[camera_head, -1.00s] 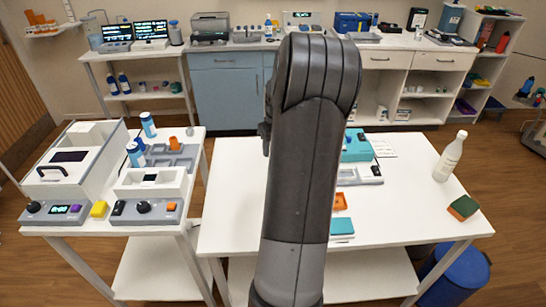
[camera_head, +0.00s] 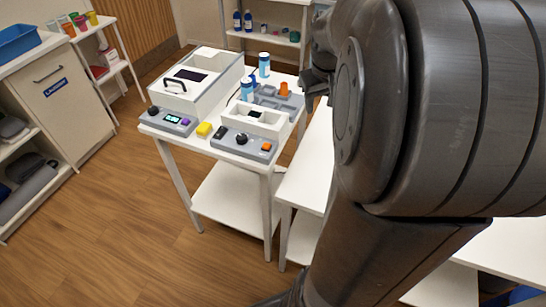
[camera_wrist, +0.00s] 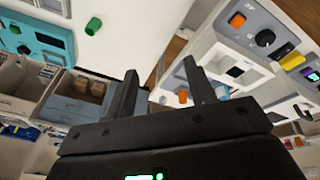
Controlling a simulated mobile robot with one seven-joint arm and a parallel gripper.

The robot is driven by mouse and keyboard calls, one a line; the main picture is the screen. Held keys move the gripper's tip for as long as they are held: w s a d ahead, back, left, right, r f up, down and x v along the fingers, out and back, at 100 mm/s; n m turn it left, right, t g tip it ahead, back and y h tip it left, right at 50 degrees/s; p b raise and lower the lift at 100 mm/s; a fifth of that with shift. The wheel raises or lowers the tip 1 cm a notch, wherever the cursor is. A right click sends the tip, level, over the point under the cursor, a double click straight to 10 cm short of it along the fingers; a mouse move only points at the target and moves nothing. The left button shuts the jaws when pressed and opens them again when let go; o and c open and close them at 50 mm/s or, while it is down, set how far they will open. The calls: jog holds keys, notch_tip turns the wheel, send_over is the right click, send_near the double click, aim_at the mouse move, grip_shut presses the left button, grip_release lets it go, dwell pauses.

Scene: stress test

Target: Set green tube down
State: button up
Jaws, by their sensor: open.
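The green tube (camera_wrist: 93,26) shows in the wrist view at the upper left, apparently lying on the white table top (camera_wrist: 115,50) beside a teal device (camera_wrist: 40,40). My gripper (camera_wrist: 160,66) is open in the wrist view, its two dark fingers spread with nothing between them. The tube is apart from the fingers, off to their left. In the head view my own arm covers much of the right side, and the green tube is not visible there.
A cabinet (camera_head: 66,95) stands at left. The wooden floor (camera_head: 130,230) between is clear.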

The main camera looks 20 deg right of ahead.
jog(key=s+a+r+t+y, duration=0.1)
jog(key=s+a, duration=0.6)
jog(key=a, duration=0.2)
jog(key=s+a+r+n+t, duration=0.1)
jog(key=s+a+t, duration=0.1)
jog(key=s+a, duration=0.6)
jog(key=shift+a+r+y, duration=0.35)
jog(key=shift+a+y, duration=0.05)
jog(key=shift+a, duration=0.75)
